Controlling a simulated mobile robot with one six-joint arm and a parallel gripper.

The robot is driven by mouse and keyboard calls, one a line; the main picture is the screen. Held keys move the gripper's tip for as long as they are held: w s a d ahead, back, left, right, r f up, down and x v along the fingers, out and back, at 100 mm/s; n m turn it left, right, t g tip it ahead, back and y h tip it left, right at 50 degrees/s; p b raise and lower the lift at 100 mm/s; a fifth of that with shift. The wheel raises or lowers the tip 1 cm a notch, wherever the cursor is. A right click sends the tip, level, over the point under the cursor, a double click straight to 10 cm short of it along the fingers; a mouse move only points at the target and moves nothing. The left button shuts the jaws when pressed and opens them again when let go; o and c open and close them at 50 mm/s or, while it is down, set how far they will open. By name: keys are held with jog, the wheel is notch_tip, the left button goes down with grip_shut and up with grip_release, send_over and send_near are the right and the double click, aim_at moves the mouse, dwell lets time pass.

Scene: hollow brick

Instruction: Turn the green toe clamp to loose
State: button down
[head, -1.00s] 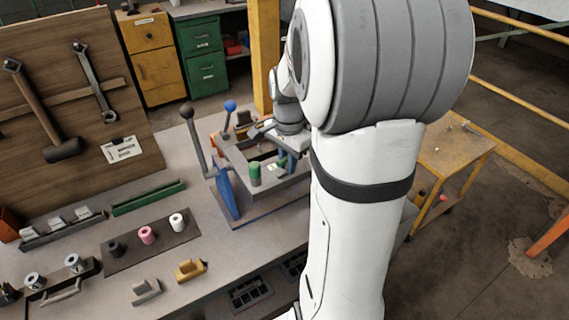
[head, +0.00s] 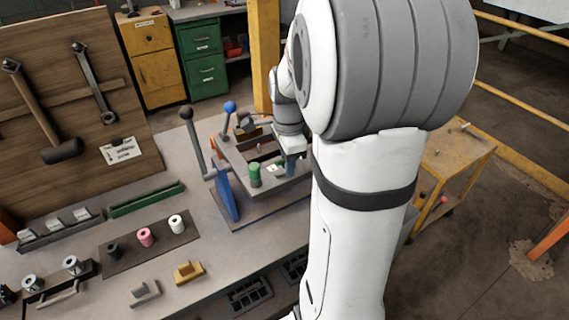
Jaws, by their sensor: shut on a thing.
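The fixture with blue-handled parts (head: 229,198) stands on the bench, left of my arm. My gripper (head: 289,172) points down over the right part of the fixture and is shut. Its fingertips are small and partly hidden by my arm. A small green patch and a white label (head: 274,168) show beside them. The green toe clamp is not clearly visible; what lies between the fingers seems to be it, but its angle cannot be read.
Two upright levers, one with a dark knob (head: 186,113) and one with a blue knob (head: 230,107), rise at the fixture's left and back. Spools (head: 145,237) and small blocks (head: 188,272) lie on the bench at left. A yellow cart (head: 456,160) stands at right.

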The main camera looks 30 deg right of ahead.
jog(key=c, duration=1.5)
grip_release()
jog(key=shift+o, duration=0.2)
jog(key=shift+r, duration=0.15)
notch_tip(320, 180, up, 8)
jog(key=shift+f, duration=0.2)
jog(key=s+a+f+n+t, duration=0.3)
jog(key=s+a+n, duration=0.9)
jog(key=n, duration=0.8)
jog(key=shift+s+a+f, duration=0.15)
jog(key=shift+a+f, duration=0.05)
jog(key=shift+a, duration=0.4)
